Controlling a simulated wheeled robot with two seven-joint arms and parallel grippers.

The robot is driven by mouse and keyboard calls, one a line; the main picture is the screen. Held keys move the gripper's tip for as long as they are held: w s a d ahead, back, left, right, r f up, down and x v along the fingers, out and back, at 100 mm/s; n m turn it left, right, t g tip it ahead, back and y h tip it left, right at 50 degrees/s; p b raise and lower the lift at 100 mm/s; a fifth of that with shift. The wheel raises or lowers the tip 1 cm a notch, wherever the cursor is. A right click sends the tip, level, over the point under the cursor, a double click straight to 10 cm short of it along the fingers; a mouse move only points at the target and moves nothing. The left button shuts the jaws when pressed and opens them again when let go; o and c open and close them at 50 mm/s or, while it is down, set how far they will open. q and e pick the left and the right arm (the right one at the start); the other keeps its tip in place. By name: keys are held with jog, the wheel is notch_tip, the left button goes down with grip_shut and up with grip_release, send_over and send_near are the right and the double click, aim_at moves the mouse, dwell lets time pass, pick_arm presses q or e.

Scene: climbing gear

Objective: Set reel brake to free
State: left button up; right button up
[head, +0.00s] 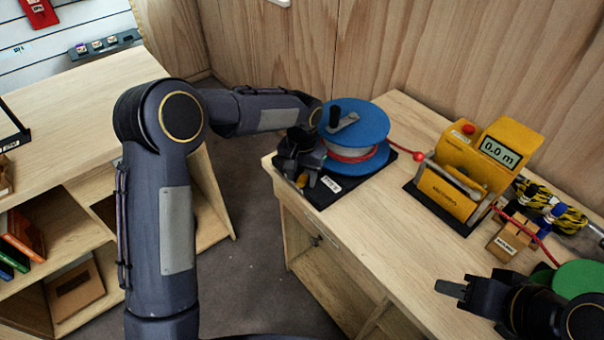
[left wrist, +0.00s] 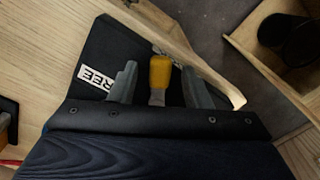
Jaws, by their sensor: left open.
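The blue rope reel (head: 356,125) stands on a black base plate (head: 328,192) at the left end of the wooden table. A small yellow-tipped brake lever (head: 301,180) sits at the front of the base, beside a white label (head: 331,184). My left gripper (head: 303,166) is open at the lever.
A yellow length meter (head: 465,170) reading 0.0 m stands right of the reel, with red rope running to it. A wooden label block (head: 509,240), coiled yellow-black rope (head: 556,210) and a green reel (head: 580,279) are further right. A wooden shelf (head: 60,130) stands left across a floor gap.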

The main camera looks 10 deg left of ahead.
pick_arm(q)
grip_shut()
jog(key=shift+d+f+n+b, duration=0.1)
jog(key=shift+d+n+b, duration=0.25)
jog(key=shift+n, duration=0.25)
jog(key=shift+d+n, duration=0.35)
jog(key=shift+n, duration=0.65)
grip_release()
notch_tip(320, 180, up, 8)
jog(key=b, duration=0.1)
